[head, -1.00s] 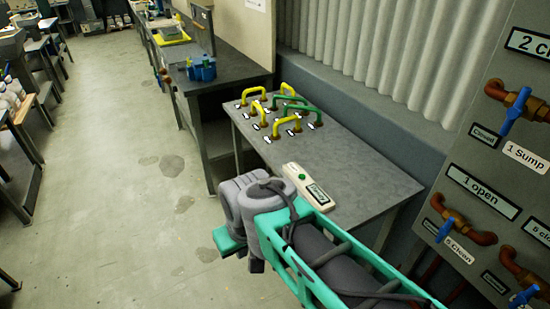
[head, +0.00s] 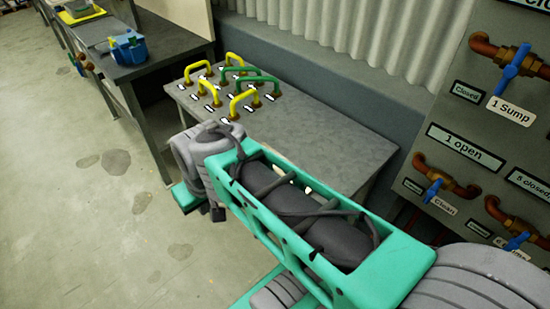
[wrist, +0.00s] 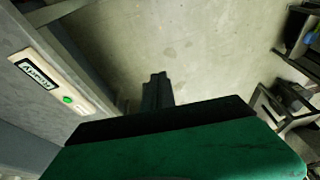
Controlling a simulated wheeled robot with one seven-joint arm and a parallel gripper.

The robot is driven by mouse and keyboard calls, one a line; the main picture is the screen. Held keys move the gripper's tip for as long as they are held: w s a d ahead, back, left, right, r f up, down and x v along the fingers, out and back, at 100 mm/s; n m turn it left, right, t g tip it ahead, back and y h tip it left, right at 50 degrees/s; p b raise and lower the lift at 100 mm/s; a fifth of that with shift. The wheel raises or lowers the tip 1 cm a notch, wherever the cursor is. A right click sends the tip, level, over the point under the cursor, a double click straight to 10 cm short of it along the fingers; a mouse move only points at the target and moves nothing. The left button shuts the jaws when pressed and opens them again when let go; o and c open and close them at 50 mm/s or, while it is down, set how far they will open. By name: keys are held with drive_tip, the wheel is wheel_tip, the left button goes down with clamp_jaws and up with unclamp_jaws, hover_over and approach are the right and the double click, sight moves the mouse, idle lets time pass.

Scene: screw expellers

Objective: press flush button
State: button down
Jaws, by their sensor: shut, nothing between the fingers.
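A green button (wrist: 67,99) sits on a long cream box (wrist: 50,75) in the wrist view. The box has a dark-framed label, upside down and too small to read surely. It lies on a grey tabletop at the left of that view. My gripper (wrist: 158,78) shows as dark fingers, shut and empty, pointing out over the concrete floor. It is to the right of the button and apart from it. In the head view my arm hides nearly all of the box and the button.
The grey table (head: 325,135) bears several yellow and green handles (head: 243,103) with white tags. A pipe panel with blue valves (head: 513,62) stands at the right. A bench with a blue container (head: 128,48) is at the back left. The floor at left is clear.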

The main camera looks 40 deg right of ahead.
drive_tip(key=w+d+m+t+b, duration=0.1)
drive_tip(key=w+d+m, duration=0.1)
drive_tip(key=w+d, duration=0.45)
drive_tip(key=w+d+m+t+y+b, duration=0.1)
drive_tip(key=d+m+t, duration=0.3)
drive_tip(key=d, duration=2)
drive_tip(key=shift+w+d+m+t+b, duration=0.15)
drive_tip(key=shift+w+m+t+b, duration=0.25)
drive_tip(key=shift+m, duration=0.3)
drive_tip(key=shift+f, duration=0.15)
wheel_tip(320, 180, down, 8)
drive_tip(key=b, duration=0.6)
drive_tip(key=shift+b, duration=0.35)
drive_tip(key=shift+f, duration=0.4)
drive_tip(key=shift+f+b, duration=0.35)
